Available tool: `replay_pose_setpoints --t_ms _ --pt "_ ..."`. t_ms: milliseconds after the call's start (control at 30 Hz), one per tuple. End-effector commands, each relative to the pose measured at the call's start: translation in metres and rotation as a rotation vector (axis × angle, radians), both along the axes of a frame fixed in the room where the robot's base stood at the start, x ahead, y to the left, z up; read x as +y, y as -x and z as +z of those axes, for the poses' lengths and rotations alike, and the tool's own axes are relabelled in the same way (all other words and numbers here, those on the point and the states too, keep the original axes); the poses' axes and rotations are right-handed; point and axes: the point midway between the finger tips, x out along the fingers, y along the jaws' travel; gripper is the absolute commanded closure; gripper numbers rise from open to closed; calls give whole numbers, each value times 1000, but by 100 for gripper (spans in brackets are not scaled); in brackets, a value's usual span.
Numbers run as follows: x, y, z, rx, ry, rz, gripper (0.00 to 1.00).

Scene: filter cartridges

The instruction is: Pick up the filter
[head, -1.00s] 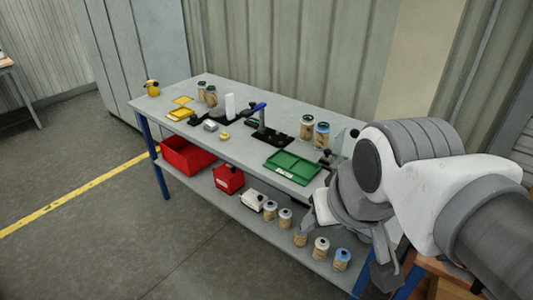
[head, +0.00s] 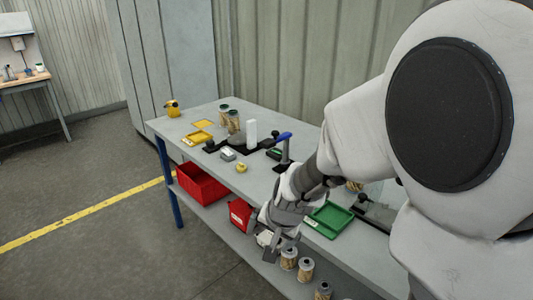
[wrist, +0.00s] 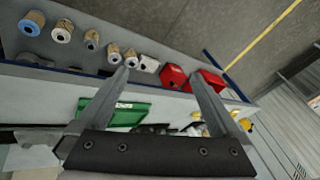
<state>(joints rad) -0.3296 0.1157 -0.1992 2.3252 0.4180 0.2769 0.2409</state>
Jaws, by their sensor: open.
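Several tan pleated filters are in view; the pictures do not single one out. On the lower shelf, a grey-capped filter (head: 289,257) stands beside another filter (head: 305,270). In the wrist view the shelf row runs from a blue-capped filter (wrist: 31,24) to white- or grey-capped ones, ending with a filter (wrist: 131,57) near the left fingertip. Two dark-capped filters (head: 233,122) stand at the back of the tabletop. My gripper (head: 280,248) is open and empty at the table's front edge, apart from the filters.
A red bin (head: 202,186), a red box (head: 240,214) and a white box (wrist: 148,64) are on the lower shelf. The floor in front is clear.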

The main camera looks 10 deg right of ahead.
Motion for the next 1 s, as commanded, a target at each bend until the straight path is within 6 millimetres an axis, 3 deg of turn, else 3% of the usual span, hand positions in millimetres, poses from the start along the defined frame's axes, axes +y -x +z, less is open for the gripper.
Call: replay_pose_setpoints --t_ms 33,267,600,800,1000 --pt "2 -7 -32 17 8 -32 0" --pt "-1 -33 -136 25 72 -199 0" --pt "-37 -43 -284 -55 280 -396 0" --pt "-72 -40 -353 -169 437 -461 0" --pt "-110 -36 -401 -327 593 -476 0"
